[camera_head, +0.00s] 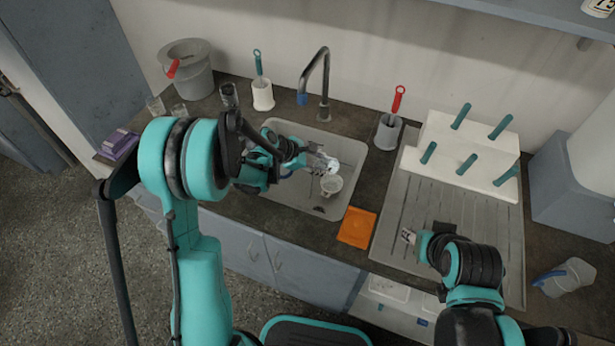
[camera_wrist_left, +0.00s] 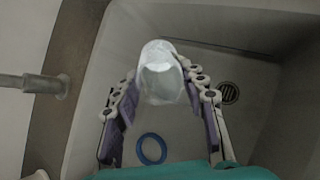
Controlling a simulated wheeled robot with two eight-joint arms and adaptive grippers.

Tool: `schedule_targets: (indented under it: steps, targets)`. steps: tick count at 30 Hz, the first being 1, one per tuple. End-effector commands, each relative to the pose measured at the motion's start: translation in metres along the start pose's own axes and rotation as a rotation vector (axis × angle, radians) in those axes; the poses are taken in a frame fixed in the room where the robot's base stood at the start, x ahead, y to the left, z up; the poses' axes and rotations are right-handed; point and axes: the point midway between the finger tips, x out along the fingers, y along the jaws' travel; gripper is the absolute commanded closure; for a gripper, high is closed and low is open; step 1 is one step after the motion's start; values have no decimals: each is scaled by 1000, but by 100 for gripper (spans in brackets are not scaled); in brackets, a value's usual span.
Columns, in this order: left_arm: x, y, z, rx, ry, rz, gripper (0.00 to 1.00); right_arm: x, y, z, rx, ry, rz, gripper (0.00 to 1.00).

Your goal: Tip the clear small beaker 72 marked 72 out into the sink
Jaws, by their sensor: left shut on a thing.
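The clear small beaker (camera_head: 331,184) is in my left gripper (camera_head: 324,170), above the sink basin (camera_head: 350,152). In the left wrist view the beaker (camera_wrist_left: 160,78) sits between the two fingers of the left gripper (camera_wrist_left: 163,95). It looks tilted, with a pale, cloudy wall. I cannot read a number on it, nor tell whether anything is inside. The sink's drain (camera_wrist_left: 229,93) lies right of the beaker in that view. My right gripper (camera_head: 425,244) is over the ribbed drainboard, away from the sink; its finger opening is unclear.
A tap (camera_head: 325,85) stands behind the sink. A blue ring (camera_wrist_left: 151,148) lies in the basin. An orange cloth (camera_head: 357,226) lies at the front right. Glassware (camera_head: 229,95) and a grey bucket (camera_head: 189,75) stand at left.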

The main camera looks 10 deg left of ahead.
Motion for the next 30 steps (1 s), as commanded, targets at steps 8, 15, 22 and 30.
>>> schedule_targets:
  steps: [8,15,22,30]
  targets:
    - [-1,0,-1,-2,-28,12,93,3,0,2,0,0,0,60]
    - [-1,0,-1,-3,-53,22,93,4,0,3,0,0,0,60]
    - [-2,0,-1,-5,-76,32,93,7,0,5,0,0,0,60]
    - [-3,0,-1,-7,-104,43,93,9,0,6,0,0,0,60]
